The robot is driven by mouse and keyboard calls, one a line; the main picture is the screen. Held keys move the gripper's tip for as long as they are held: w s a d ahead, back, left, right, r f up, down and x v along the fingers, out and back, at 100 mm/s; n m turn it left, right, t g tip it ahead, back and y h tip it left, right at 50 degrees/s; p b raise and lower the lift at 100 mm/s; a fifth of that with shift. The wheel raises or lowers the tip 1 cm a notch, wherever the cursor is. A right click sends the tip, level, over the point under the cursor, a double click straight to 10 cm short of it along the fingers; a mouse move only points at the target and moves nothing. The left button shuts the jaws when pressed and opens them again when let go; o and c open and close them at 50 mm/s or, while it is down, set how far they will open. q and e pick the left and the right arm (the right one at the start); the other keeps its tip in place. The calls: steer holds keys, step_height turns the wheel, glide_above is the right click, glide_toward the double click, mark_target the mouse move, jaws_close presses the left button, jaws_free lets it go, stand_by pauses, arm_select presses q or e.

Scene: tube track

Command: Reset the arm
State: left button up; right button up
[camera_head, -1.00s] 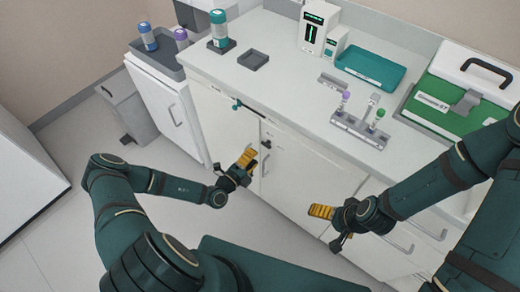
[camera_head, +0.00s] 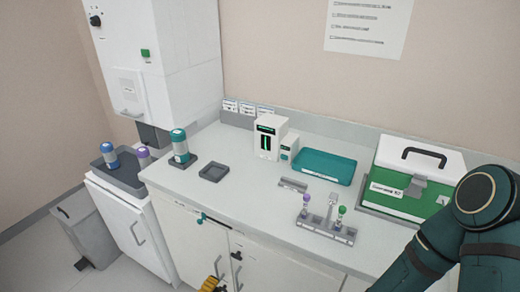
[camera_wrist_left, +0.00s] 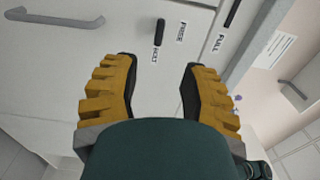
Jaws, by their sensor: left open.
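My left gripper (camera_head: 213,284) shows at the bottom edge of the head view, low in front of the cabinet doors (camera_head: 190,238). In the left wrist view my left gripper (camera_wrist_left: 158,72) has its two yellow ridged fingers wide apart, with nothing between them. Beyond the fingers are a white cabinet front and a dark handle (camera_wrist_left: 159,32). My right arm (camera_head: 465,225) comes in at the right of the head view, in front of the counter's right end. The right gripper is out of frame.
The counter (camera_head: 235,195) holds a teal-capped bottle (camera_head: 180,147), a small dark tray (camera_head: 214,173), a teal tray (camera_head: 322,167), a tube rack (camera_head: 322,230) and a green-and-white case (camera_head: 405,190). A bin (camera_head: 85,228) stands at left. Floor shows at lower left.

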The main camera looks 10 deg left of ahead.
arm_select(q)
steer(key=s+d+r+m+g+h, duration=0.2)
steer(key=s+d+m+g+h, duration=0.1)
steer(key=d+m+g+h, duration=0.25)
steer(key=s+d+r+m+g+h, duration=0.1)
steer(key=s+d+m+g+h, duration=0.25)
steer(key=d+m, duration=0.45)
steer(key=s+m+g+y, duration=0.7)
steer(key=s+m+g, duration=0.45)
steer(key=m, duration=0.85)
steer(key=w+a+r+m+t+y, duration=0.1)
steer(key=w+r+m+t+y, duration=0.3)
steer(key=m, duration=1.1)
steer(key=shift+w+a+t, duration=0.4)
steer(key=shift+w+t, duration=0.15)
steer(key=shift+w, duration=0.3)
